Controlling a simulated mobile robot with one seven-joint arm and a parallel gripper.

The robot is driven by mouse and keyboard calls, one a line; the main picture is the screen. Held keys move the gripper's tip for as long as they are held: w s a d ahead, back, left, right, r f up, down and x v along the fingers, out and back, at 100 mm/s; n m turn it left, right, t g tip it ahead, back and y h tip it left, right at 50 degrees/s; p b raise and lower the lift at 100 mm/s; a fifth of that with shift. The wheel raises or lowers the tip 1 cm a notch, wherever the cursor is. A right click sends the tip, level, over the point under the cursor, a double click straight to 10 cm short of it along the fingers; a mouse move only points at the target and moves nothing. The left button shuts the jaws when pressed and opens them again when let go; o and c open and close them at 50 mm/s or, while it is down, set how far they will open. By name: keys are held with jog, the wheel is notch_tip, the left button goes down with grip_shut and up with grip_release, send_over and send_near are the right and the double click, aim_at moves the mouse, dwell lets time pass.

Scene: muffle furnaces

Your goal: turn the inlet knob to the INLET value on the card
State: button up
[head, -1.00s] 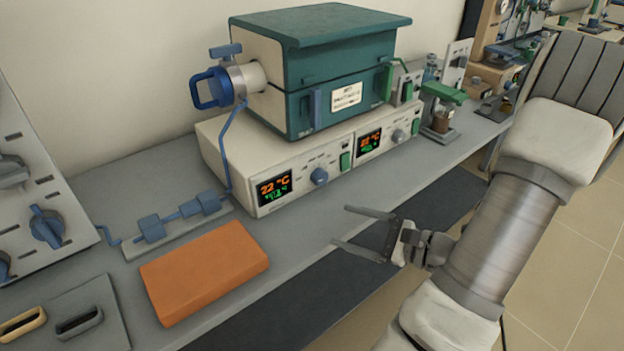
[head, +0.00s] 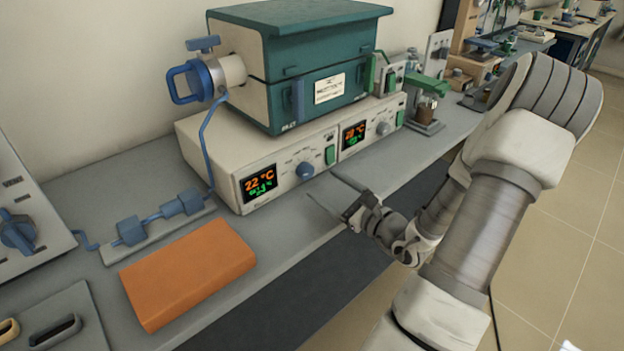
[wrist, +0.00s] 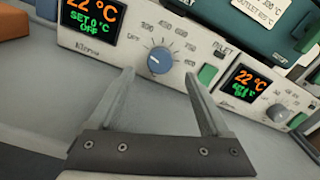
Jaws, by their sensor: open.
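The blue inlet knob (head: 305,170) is on the left control panel, beside a display (head: 259,182) reading 22 °C. In the wrist view the knob (wrist: 159,60) has a white pointer mark and a printed dial around it. The display there (wrist: 92,18) reads 22 °C, SET 0 °C, OFF. My gripper (head: 322,184) is open and empty, in front of the panel. In the wrist view its fingertips (wrist: 160,74) lie to either side below the knob, apart from it. The white card (head: 329,88) is on the furnace front; its INLET value is not legible.
A second panel with a grey knob (head: 383,128) and display (head: 355,136) stands to the right. An orange block (head: 188,272) and a blue valve line (head: 160,222) lie on the bench to the left. Bench in front of the panels is clear.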

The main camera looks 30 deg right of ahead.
aim_at(308, 173)
jog(key=w, duration=0.4)
jog(key=w+a+b, duration=0.1)
jog(key=shift+w, duration=0.4)
grip_shut()
